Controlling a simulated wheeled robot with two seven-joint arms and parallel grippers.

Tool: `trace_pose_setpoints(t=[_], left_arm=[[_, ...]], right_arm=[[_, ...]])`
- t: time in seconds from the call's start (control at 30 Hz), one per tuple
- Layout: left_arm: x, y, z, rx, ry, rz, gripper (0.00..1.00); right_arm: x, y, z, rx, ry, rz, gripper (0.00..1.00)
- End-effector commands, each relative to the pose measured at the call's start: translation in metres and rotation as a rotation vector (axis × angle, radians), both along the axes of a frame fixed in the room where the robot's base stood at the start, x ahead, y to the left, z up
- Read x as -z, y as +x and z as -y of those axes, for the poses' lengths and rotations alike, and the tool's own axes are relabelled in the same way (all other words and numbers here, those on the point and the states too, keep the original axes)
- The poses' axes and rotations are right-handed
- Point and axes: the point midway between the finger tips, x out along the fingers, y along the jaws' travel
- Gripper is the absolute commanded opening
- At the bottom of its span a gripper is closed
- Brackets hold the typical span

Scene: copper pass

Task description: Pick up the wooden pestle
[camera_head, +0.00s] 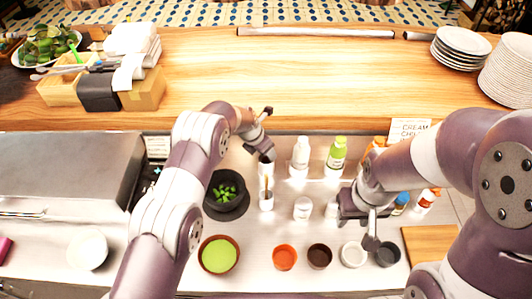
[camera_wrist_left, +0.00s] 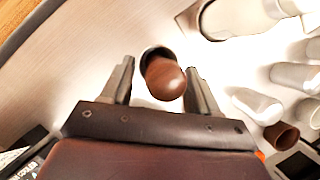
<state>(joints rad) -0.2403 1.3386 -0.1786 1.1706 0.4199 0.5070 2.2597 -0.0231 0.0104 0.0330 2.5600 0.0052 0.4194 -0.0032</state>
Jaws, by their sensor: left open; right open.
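The wooden pestle (camera_wrist_left: 165,80) is brown with a rounded end and stands in a white cylindrical holder. In the left wrist view its end lies between the two fingers of my left gripper (camera_wrist_left: 161,68), which are apart, with a gap on each side. In the head view my left gripper (camera_head: 265,155) is just above the white holder (camera_head: 266,201), and the pestle is small and partly hidden there. My right gripper (camera_head: 368,222) is open among the small cups and bottles at the right, and I see nothing held in it.
A dark bowl with green leaves (camera_head: 212,207) stands left of the holder. White bottles (camera_head: 300,157) and a green bottle (camera_head: 337,153) stand close on the right. Small cups (camera_head: 285,258) and a green-filled bowl (camera_head: 235,268) line the front. A wooden counter (camera_head: 300,80) runs behind.

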Motion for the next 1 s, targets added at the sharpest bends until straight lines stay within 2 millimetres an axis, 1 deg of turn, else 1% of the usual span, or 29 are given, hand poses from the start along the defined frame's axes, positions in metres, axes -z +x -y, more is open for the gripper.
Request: trace_pose_setpoints(t=[0.03, 0.1, 0.27, 0.3, 0.37, 0.4, 0.47, 0.5, 0.7, 0.77, 0.87, 1.0], left_arm=[[0.004, 0.001, 0.001, 0.0, 0.001, -0.002, 0.61], [0.008, 0.002, 0.002, 0.0, 0.001, -0.001, 0.61], [0.009, 0.002, 0.002, 0.0, 0.001, -0.001, 0.61], [0.009, 0.002, 0.002, 0.0, 0.001, -0.001, 0.54], [0.009, 0.002, 0.002, 0.0, 0.001, -0.001, 0.34], [0.009, 0.002, 0.002, 0.0, 0.001, -0.001, 0.21], [0.009, 0.002, 0.002, 0.0, 0.001, -0.001, 0.02], [0.008, 0.002, 0.002, 0.0, 0.001, -0.001, 0.0], [0.008, 0.002, 0.002, 0.0, 0.0, 0.0, 0.0], [0.005, 0.002, 0.002, 0.001, 0.001, 0.001, 0.0], [-0.011, 0.003, 0.002, 0.001, -0.001, 0.006, 0.0], [-0.047, 0.003, 0.002, 0.001, -0.002, 0.005, 0.0]], right_arm=[[-0.003, 0.0, 0.0, 0.0, 0.0, -0.001, 0.43], [-0.003, 0.0, 0.0, 0.0, 0.0, -0.001, 0.43], [-0.002, 0.0, 0.0, 0.0, 0.0, -0.001, 0.43], [-0.002, 0.0, 0.0, 0.0, 0.0, -0.001, 0.43], [-0.002, 0.0, 0.0, 0.0, 0.0, -0.001, 0.43], [-0.002, 0.0, 0.0, 0.0, 0.0, -0.001, 0.43], [-0.002, 0.0, 0.0, 0.0, 0.0, -0.001, 0.43], [-0.002, 0.0, 0.0, 0.0, 0.0, -0.001, 0.43], [-0.002, 0.0, 0.0, 0.0, 0.0, -0.001, 0.43], [0.001, 0.0, 0.0, 0.0, 0.0, -0.001, 0.43], [0.011, 0.0, 0.0, 0.0, 0.0, -0.001, 0.43], [0.026, 0.0, 0.0, 0.0, 0.0, -0.001, 0.43]])
